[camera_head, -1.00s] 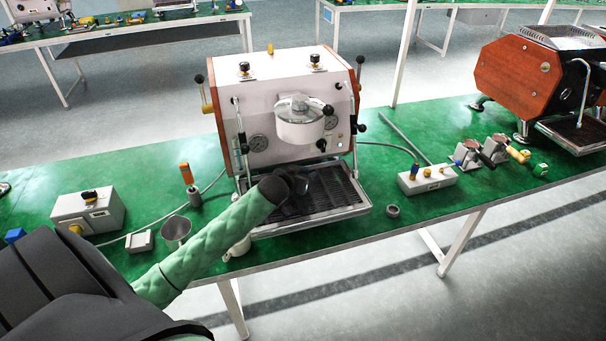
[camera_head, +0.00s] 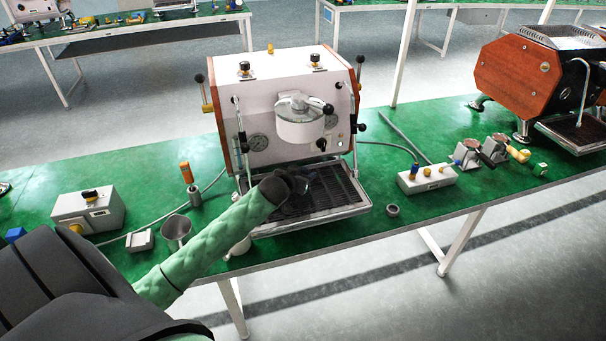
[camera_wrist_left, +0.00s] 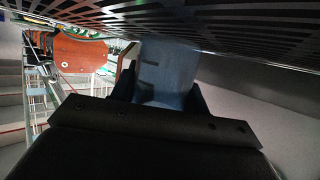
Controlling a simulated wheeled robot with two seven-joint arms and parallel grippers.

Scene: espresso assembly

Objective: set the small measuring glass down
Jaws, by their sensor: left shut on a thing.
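My left gripper (camera_head: 304,184) reaches in from the left over the drip tray (camera_head: 352,208) of the white espresso machine (camera_head: 290,95). In the left wrist view, the gripper (camera_wrist_left: 160,96) is shut on a bluish, see-through piece, the small measuring glass (camera_wrist_left: 168,66). The glass stands out between the dark fingers, close to the slotted tray grate (camera_wrist_left: 215,22). I cannot tell whether it touches the grate. In the head view the glass is hidden by or lost against the dark gripper and tray. My right gripper is not in view.
A metal cup (camera_head: 176,229) and an orange-handled tool (camera_head: 187,172) stand left of the machine. A grey box (camera_head: 88,211) is farther left. A switch box (camera_head: 427,178) and a small dark ring (camera_head: 392,210) lie to the right. The group head (camera_head: 299,128) hangs above the tray.

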